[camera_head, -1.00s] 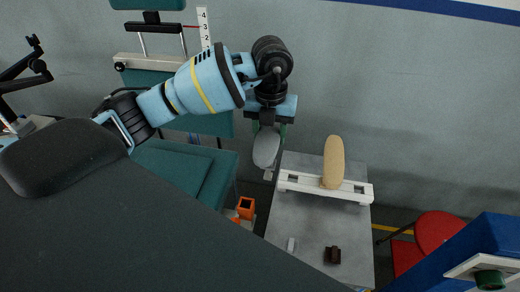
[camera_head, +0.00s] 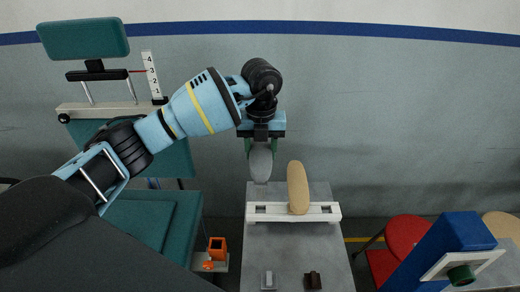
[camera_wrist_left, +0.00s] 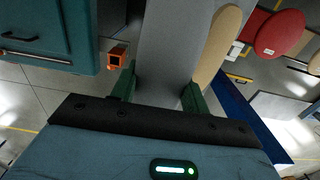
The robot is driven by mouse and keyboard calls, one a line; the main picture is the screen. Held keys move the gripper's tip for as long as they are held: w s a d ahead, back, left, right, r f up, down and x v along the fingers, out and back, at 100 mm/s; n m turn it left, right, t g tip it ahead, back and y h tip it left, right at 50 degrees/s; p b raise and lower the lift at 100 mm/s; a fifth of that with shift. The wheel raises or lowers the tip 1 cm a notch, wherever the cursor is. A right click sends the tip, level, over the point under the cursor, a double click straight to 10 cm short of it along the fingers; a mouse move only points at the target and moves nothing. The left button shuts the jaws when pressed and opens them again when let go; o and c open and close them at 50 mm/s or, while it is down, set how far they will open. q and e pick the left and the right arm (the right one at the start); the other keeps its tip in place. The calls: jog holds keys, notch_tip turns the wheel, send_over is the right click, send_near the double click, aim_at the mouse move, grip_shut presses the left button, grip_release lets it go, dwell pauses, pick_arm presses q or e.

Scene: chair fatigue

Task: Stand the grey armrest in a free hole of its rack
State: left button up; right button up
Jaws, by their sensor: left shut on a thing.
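My left gripper (camera_head: 261,143) is shut on the grey armrest (camera_head: 260,164), a rounded grey pad that hangs roughly upright below the fingers. The white rack (camera_head: 279,215) lies across the grey table (camera_head: 285,255). A beige armrest (camera_head: 298,187) stands in the rack near its middle. A dark hole shows toward each end of the rack, and both look free. The grey armrest appears above the rack's left end in the head view, apart from it. In the left wrist view, green fingers (camera_wrist_left: 159,95) frame a grey surface; I cannot clearly separate armrest from table there.
A small light block (camera_head: 268,281) and a dark brown block (camera_head: 313,280) lie on the table's near part. A teal chair (camera_head: 150,222) and an orange object (camera_head: 217,248) are left. A red stool (camera_head: 406,235) and a blue block (camera_head: 462,232) are right.

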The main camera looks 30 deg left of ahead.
pick_arm(q)
jog(key=shift+f+b, duration=0.4)
jog(key=shift+f, duration=2.3)
pick_arm(e)
jog(key=shift+s+a+f, duration=0.15)
jog(key=shift+s+f, duration=0.3)
jog(key=shift+f, duration=0.05)
pick_arm(q)
jog(key=shift+p, duration=0.45)
pick_arm(e)
jog(key=shift+w+r, duration=0.6)
jog(key=shift+r, duration=0.1)
